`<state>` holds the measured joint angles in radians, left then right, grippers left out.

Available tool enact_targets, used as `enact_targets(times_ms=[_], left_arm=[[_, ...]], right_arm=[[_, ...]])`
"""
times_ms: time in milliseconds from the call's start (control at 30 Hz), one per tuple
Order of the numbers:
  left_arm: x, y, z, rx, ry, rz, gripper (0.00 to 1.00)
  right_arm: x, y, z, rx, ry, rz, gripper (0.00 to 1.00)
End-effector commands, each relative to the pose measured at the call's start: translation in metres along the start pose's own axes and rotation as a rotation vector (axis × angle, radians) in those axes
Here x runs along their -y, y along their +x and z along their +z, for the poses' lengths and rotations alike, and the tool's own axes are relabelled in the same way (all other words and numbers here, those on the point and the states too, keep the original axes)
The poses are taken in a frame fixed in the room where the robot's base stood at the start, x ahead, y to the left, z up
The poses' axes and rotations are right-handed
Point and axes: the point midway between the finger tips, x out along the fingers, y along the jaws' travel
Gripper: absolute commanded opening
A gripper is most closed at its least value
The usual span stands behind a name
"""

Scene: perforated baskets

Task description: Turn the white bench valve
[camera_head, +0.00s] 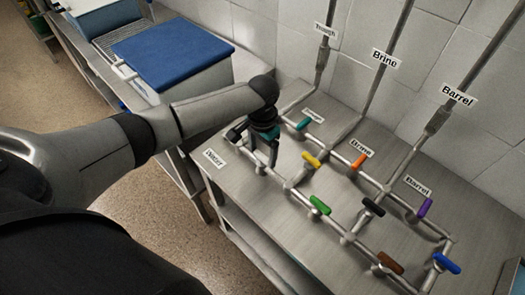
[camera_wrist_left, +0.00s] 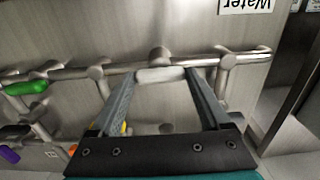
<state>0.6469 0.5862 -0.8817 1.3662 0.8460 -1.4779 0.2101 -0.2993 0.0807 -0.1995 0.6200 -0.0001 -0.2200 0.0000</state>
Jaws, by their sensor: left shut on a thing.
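The white valve (camera_wrist_left: 160,75) is a short pale handle on the metal pipe, in the upper middle of the left wrist view. My left gripper (camera_wrist_left: 161,76) has one finger on each side of it and is shut on the handle. In the head view my left gripper (camera_head: 266,166) points down at the bench pipes near the "Water" label (camera_head: 215,158). The white handle is hard to make out there, behind the fingers. My right gripper is not in view.
Coloured valves stand on the steel bench: green (camera_head: 320,205), yellow (camera_head: 311,159), orange (camera_head: 359,160), black (camera_head: 373,207), brown (camera_head: 390,262), blue (camera_head: 446,263) and purple (camera_head: 425,207). A teal handle (camera_head: 303,124) is close behind my gripper. Pipes rise along the tiled wall. A blue-lidded box (camera_head: 172,52) stands at upper left.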

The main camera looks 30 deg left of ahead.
Motion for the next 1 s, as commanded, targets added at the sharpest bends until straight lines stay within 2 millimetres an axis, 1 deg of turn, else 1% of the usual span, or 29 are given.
enact_targets(times_ms=[267, 467, 700, 1000], left_arm=[[0.000, -0.002, 0.000, 0.000, 0.038, 0.001, 0.24], [0.000, -0.003, 0.000, 0.000, 0.145, 0.002, 0.24], [0.000, -0.003, -0.001, 0.000, 0.355, 0.001, 0.24], [0.000, -0.002, -0.001, -0.002, 0.639, 0.002, 0.24]], right_arm=[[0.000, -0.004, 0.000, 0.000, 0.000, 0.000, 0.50], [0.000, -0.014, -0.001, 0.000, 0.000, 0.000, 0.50], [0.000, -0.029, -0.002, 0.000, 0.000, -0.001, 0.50], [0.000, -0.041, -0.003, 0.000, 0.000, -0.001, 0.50]])
